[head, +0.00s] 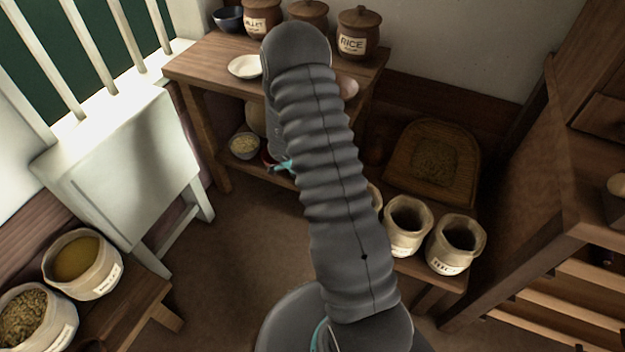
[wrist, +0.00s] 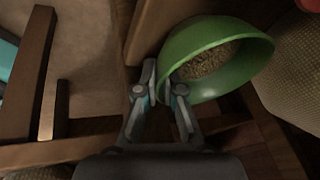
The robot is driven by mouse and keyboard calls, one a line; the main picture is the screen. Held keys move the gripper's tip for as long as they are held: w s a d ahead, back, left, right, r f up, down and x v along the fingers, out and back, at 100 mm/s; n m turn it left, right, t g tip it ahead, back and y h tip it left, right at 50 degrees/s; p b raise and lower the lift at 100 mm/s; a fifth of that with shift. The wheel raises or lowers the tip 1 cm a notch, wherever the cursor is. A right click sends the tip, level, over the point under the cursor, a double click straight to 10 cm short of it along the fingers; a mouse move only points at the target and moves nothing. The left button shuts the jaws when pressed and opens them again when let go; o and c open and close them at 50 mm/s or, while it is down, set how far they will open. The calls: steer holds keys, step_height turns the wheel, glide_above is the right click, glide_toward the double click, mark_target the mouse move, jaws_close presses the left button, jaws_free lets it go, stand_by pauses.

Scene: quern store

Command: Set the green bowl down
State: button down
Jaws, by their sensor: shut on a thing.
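The green bowl (wrist: 238,76) shows at the upper right of the wrist view, with brownish grain inside. My gripper (wrist: 161,84) is shut on the near left part of its rim. The bowl looks tilted in this view. I cannot tell whether its base touches anything. In the head view my arm hides the bowl, and only a small teal part of my gripper (head: 281,167) shows left of the arm, by the lower level of the wooden table.
The wooden table (head: 208,62) holds a white dish (head: 244,66), a dark bowl (head: 228,18) and lidded jars, including a rice jar (head: 356,36). A bowl of grain (head: 244,146) sits on its lower shelf. Open sacks (head: 407,240) stand right of my arm, below a woven tray (head: 466,175).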

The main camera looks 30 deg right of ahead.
steer(key=c, duration=1.3)
jaws_free()
steer(key=shift+r, duration=0.1)
steer(key=p+v, duration=0.1)
steer(key=v, duration=1.1)
